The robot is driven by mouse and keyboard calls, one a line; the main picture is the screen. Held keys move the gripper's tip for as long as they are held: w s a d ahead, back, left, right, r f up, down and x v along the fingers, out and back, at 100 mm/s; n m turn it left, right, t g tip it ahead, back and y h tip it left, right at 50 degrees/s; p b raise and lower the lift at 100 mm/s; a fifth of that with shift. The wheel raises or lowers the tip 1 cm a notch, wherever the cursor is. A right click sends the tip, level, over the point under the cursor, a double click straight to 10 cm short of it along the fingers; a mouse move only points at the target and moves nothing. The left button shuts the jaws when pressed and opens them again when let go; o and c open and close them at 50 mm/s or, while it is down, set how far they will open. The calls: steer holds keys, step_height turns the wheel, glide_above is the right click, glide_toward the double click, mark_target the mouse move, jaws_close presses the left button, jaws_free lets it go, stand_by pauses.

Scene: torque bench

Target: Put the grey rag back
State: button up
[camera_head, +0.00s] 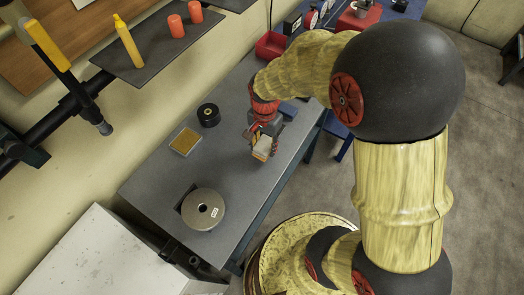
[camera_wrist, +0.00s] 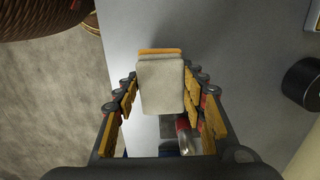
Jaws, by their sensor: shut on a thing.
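The grey rag (camera_head: 264,145) is a small pale grey folded block with an orange strip along one edge. It is between the fingers of my gripper (camera_head: 262,137), over the right part of the grey bench (camera_head: 165,180). In the wrist view the rag (camera_wrist: 162,88) fills the gap between the fingers of my gripper (camera_wrist: 160,98), and its orange edge points away from the palm. The gripper is shut on it. Whether the rag touches the bench top is hard to tell.
On the bench are a black roll (camera_head: 208,115), a tan pad in a dark frame (camera_head: 185,141) and a grey disc with a hole (camera_head: 203,209). A red bin (camera_head: 271,46) stands further back. A wall shelf (camera_head: 155,55) holds a yellow bottle and orange cylinders. Bare bench surrounds the gripper's left.

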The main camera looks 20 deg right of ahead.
mark_target(262, 150)
steer(key=shift+w+a+f, duration=0.15)
steer(key=shift+w+f, duration=0.15)
steer(key=shift+f, duration=0.25)
step_height(262, 150, down, 3)
steer(key=shift+w+f+b, duration=0.1)
steer(key=shift+b, duration=0.35)
steer(key=o, duration=1.1)
